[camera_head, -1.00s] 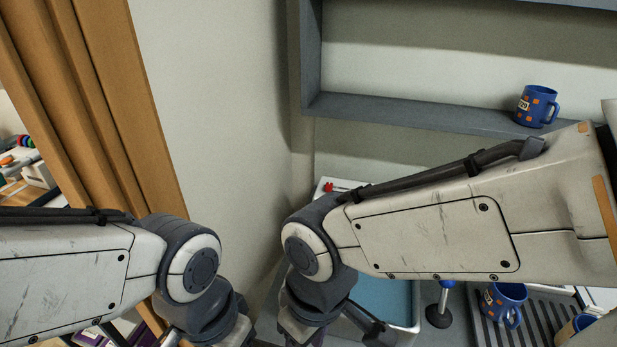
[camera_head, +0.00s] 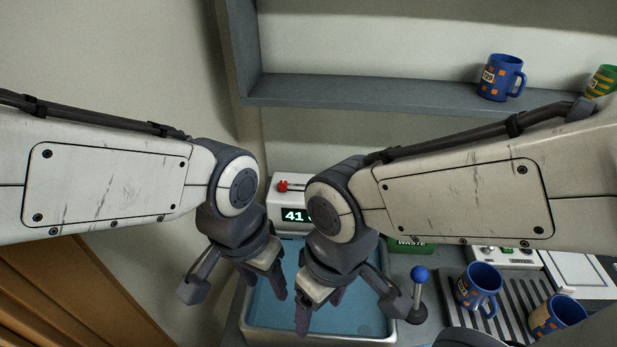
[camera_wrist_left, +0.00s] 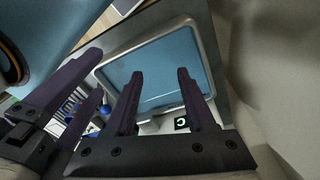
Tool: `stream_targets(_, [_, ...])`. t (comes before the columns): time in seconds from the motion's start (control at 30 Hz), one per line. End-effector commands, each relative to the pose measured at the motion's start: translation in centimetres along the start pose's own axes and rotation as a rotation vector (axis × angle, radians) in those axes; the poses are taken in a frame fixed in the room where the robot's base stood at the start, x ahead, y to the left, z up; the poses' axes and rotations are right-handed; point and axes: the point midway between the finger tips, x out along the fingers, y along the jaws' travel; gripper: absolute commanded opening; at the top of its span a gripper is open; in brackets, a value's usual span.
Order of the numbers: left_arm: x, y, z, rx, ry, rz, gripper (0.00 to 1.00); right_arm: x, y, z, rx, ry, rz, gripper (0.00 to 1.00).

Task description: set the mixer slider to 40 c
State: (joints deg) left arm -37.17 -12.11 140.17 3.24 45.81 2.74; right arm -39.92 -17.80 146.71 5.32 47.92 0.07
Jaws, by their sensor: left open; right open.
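The mixer is a white box (camera_head: 266,207) at the back of the basin. Its red slider knob (camera_head: 283,186) sits on top, near the left end of the visible part. Its dark display (camera_head: 293,216) reads 41 in light digits; my right arm covers its right part. The left wrist view shows part of the display with a C (camera_wrist_left: 181,122). My left gripper (camera_head: 277,279) is open and empty over the basin, in front of and below the knob. My right gripper (camera_head: 320,305) is open and empty beside it, also over the basin. Neither touches the slider.
The blue-filled basin (camera_head: 244,322) lies below both grippers. To the right stand a blue-knobbed lever (camera_head: 420,274), a green waste box (camera_head: 410,247) and blue mugs (camera_head: 480,287) by a drain rack. A shelf (camera_head: 370,92) holds another blue mug (camera_head: 500,77).

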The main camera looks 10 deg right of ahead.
Motion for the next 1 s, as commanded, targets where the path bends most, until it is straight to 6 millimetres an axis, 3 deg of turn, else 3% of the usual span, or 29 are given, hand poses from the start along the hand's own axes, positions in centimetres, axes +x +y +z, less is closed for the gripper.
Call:
stream_targets(0.1, [-1.0, -2.6, -7.8, -0.109, 0.078, -0.043, 0.55, -1.0, -0.1, -0.1, 0.0, 0.0, 0.0, 0.74])
stream_targets(0.2, [-1.2, -5.6, -14.0, -0.198, 0.151, -0.079, 0.55, -1.5, -0.1, -0.1, 0.001, 0.0, 0.0, 0.74])
stream_targets(0.3, [-1.1, -8.6, -18.9, -0.27, 0.215, -0.108, 0.55, -1.9, -0.1, -0.1, 0.001, 0.0, 0.0, 0.74])
stream_targets(0.4, [-0.9, -11.0, -22.2, -0.319, 0.262, -0.128, 0.55, -2.1, -0.2, -0.1, 0.001, 0.0, 0.0, 0.74])
stream_targets(0.5, [-0.6, -12.3, -23.8, -0.345, 0.287, -0.137, 0.55, -2.3, -0.2, -0.1, 0.001, 0.0, 0.0, 0.74])
stream_targets(0.67, [0.7, -12.9, -24.6, -0.351, 0.292, -0.141, 0.55, -2.8, -0.2, -0.2, 0.001, 0.0, 0.0, 0.74])
stream_targets(1.0, [6.6, -13.8, -26.2, -0.348, 0.289, -0.139, 0.55, -4.6, -0.3, -0.3, 0.001, 0.0, 0.0, 0.74])
